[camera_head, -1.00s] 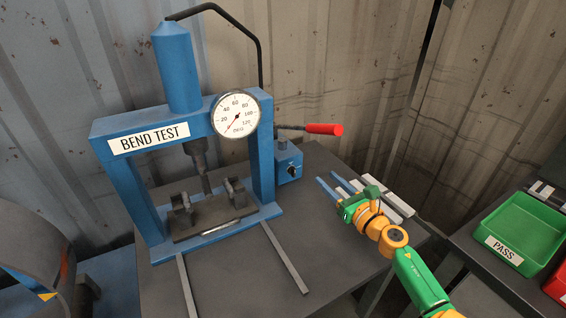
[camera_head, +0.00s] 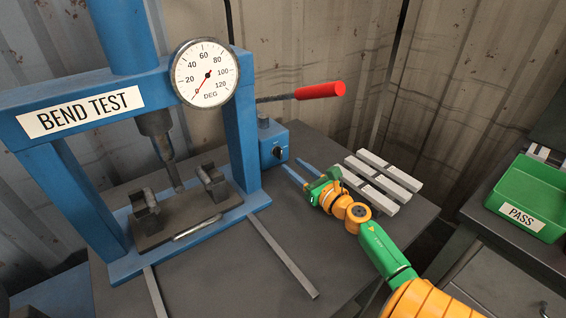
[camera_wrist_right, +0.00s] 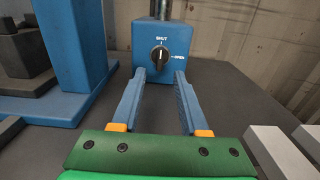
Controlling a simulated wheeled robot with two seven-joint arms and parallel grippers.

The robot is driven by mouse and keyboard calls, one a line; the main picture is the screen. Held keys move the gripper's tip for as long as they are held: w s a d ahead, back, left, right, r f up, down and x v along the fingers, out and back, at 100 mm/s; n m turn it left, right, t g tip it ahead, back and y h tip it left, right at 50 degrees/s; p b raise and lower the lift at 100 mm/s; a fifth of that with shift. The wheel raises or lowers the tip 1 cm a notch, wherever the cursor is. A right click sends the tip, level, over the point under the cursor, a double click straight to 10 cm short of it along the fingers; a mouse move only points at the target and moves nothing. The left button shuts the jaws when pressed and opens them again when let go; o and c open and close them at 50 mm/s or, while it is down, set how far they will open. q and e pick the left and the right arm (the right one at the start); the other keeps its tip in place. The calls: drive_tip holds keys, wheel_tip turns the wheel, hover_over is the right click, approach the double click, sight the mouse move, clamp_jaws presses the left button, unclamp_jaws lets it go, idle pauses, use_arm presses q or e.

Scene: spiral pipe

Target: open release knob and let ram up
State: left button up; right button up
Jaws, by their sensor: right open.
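The release knob (camera_head: 279,152) is a small black knob on the front of a blue pump box (camera_head: 268,140). In the right wrist view the knob (camera_wrist_right: 160,57) stands upright with its pointer toward SHUT; OPEN is marked to its right. My right gripper (camera_head: 296,172) is open and empty, its two blue fingers (camera_wrist_right: 160,82) pointing at the box, with the knob ahead between them, apart from it. The ram (camera_head: 166,150) hangs down between two dark supports on the blue BEND TEST press (camera_head: 190,85). The dial gauge (camera_head: 206,74) needle is near 0. My left gripper is out of view.
A red-handled lever (camera_head: 320,91) sticks out to the right above the pump box. A green PASS tray (camera_head: 530,200) stands at the far right. Table space before the box is clear.

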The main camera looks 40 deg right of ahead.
sight(282, 156)
drive_tip(key=w, duration=0.5)
drive_tip(key=shift+w+d+r, duration=0.1)
drive_tip(key=shift+w+d, duration=0.2)
clamp_jaws()
